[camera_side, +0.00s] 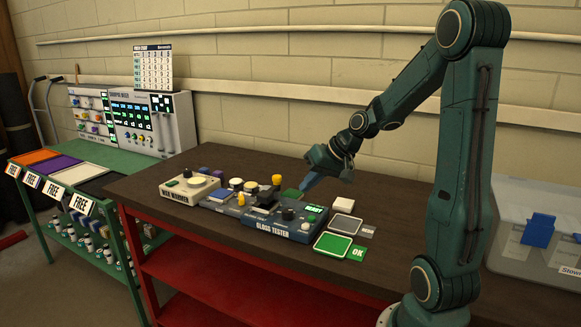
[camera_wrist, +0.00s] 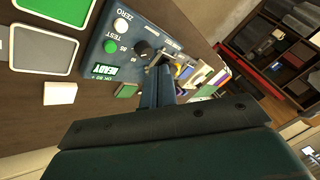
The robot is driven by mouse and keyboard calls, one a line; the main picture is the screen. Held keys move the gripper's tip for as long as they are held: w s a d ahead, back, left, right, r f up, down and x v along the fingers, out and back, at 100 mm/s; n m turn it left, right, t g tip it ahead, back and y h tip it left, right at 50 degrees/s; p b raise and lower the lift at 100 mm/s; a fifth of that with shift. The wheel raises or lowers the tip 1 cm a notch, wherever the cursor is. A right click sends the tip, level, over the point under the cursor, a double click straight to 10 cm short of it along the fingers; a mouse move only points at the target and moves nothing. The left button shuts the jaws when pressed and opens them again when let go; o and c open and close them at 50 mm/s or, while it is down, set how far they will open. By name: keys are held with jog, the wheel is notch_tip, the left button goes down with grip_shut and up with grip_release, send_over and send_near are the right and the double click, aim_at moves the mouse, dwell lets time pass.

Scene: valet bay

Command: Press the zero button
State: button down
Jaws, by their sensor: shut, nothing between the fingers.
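The gloss tester (camera_side: 270,232) is a blue box on the dark workbench, with a lit READY display (camera_wrist: 104,72). In the wrist view, the white zero button (camera_wrist: 121,25) sits at the top of its panel, labelled ZERO, beside the green test button (camera_wrist: 110,46) and a dark knob (camera_wrist: 141,47). My gripper (camera_side: 306,187) is shut and empty, pointing down above the back of the tester, apart from the panel. In the wrist view its blue fingers (camera_wrist: 156,84) show past the tester's edge, away from the zero button.
A white block (camera_side: 343,205) stands behind a grey pad (camera_side: 347,223) and the green OK pad (camera_side: 333,246). A wax warmer (camera_side: 187,188) and small items crowd the left. A clear bin (camera_side: 520,235) stands right. The bench's back strip is free.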

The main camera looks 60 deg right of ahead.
aim_at(308, 226)
jog(key=shift+f, duration=4.2)
jog(key=shift+f, duration=0.85)
jog(key=shift+r, duration=0.85)
jog(key=shift+r, duration=2.5)
